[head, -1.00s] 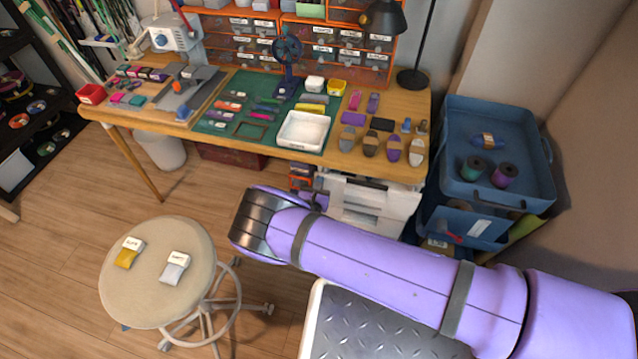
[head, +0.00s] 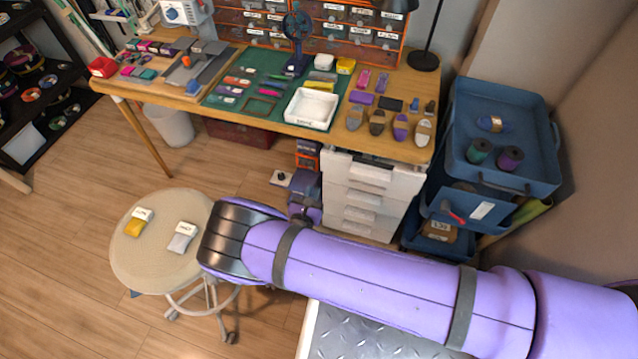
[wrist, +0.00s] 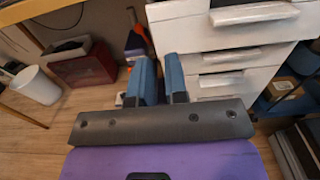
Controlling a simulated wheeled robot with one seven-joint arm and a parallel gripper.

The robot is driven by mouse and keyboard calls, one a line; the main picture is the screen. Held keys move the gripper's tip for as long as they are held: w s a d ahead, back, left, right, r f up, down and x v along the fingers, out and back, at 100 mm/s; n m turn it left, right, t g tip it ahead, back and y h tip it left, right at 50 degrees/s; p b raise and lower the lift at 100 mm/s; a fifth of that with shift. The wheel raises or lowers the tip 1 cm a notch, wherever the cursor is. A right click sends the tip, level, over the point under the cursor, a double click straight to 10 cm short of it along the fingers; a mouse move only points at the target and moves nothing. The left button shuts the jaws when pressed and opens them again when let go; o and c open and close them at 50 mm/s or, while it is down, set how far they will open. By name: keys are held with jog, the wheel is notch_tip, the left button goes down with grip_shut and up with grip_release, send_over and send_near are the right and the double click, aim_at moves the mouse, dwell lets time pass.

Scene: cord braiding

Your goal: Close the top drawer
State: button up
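The white drawer unit (head: 362,200) stands under the right end of the desk. Its top drawer (head: 370,172) is the uppermost white front with a pale handle. In the wrist view the top drawer (wrist: 185,33) looks to stick out past the fronts below it; its handle (wrist: 253,14) is at the upper right. My gripper (wrist: 160,80) points toward the unit's left side, with its two blue fingers a narrow gap apart and nothing seen between them. The fingers look below and left of the top handle, and I cannot tell if they touch the unit. In the head view my forearm partly hides the hand.
The desk (head: 235,135) above is crowded with tools and a white tray (head: 312,108). Blue bins (head: 500,130) stand right of the drawers. A round stool (head: 160,265) is at the left. A red box (wrist: 85,68) and white bin (wrist: 36,84) are under the desk.

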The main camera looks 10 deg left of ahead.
jog(key=o, duration=0.4)
jog(key=shift+d+f+n, duration=0.1)
jog(key=shift+d+n, duration=0.2)
jog(key=shift+c, duration=0.2)
jog(key=n, duration=1.7)
send_near(368, 177)
jog(key=w, duration=1)
jog(key=shift+w+d, duration=0.1)
jog(key=shift+d, duration=0.3)
grip_shut()
